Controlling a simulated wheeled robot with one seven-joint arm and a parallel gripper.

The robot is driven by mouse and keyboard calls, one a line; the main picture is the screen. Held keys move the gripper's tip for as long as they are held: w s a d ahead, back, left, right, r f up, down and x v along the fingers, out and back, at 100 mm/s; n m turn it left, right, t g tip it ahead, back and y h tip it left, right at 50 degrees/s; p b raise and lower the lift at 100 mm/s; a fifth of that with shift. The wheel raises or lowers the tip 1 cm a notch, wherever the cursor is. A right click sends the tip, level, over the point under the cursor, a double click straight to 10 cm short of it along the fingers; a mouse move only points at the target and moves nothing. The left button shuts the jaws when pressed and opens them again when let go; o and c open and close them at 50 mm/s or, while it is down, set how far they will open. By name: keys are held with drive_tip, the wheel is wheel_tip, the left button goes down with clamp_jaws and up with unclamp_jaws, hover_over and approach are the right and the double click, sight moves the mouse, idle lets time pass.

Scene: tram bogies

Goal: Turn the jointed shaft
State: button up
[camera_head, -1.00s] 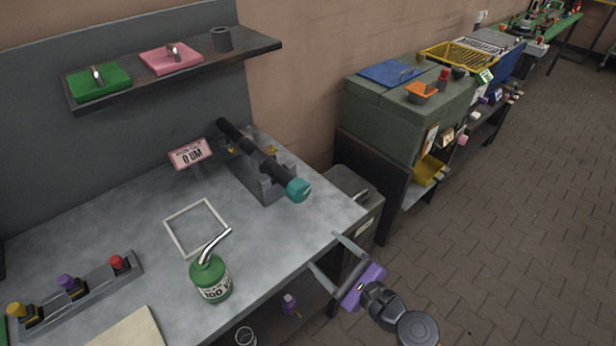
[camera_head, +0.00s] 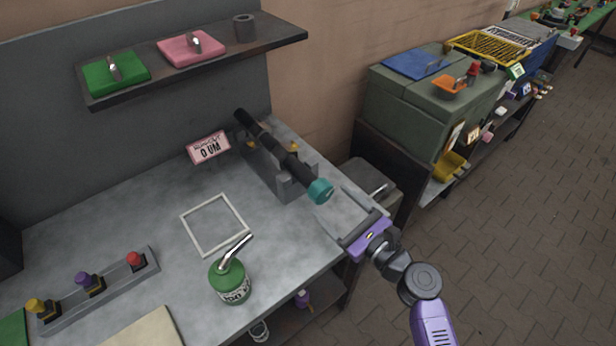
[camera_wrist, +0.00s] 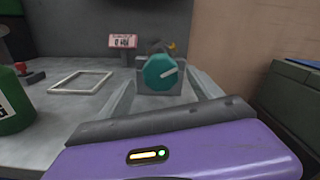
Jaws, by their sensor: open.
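The jointed shaft (camera_head: 268,142) is a black rod lying in a grey cradle (camera_head: 291,181) on the bench, with a teal knob (camera_head: 320,191) on its near end. In the wrist view the teal knob (camera_wrist: 161,71) faces me, with a pale pointer line running from its middle toward the upper right. My gripper (camera_head: 340,212) is open and empty, a short way in front of the knob at the bench's right edge. In the wrist view its fingers (camera_wrist: 165,92) lie to either side of the knob, which looks still beyond them. A pink-framed display (camera_head: 208,147) reads 0 UM.
A green oil can (camera_head: 230,281) with a bent spout stands left of my gripper. A square white frame (camera_head: 216,225) lies flat behind it. A rail (camera_head: 100,291) holds several coloured knobs. A green cabinet (camera_head: 410,110) stands to the right.

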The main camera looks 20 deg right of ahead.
sight(314, 186)
drive_tip(key=shift+w+a+r, duration=0.1)
drive_tip(key=shift+w+a, duration=0.1)
drive_tip(key=shift+w, duration=0.45)
drive_tip(key=p+x, duration=0.1)
drive_tip(key=x, duration=0.5)
drive_tip(key=shift+w+a, duration=0.1)
drive_tip(key=shift+w, duration=0.25)
drive_tip(key=shift+c, duration=0.2)
drive_tip(key=c, duration=1.3)
drive_tip(key=shift+c, duration=0.2)
drive_tip(key=shift+n+b, duration=0.3)
drive_tip(key=shift+b, duration=0.15)
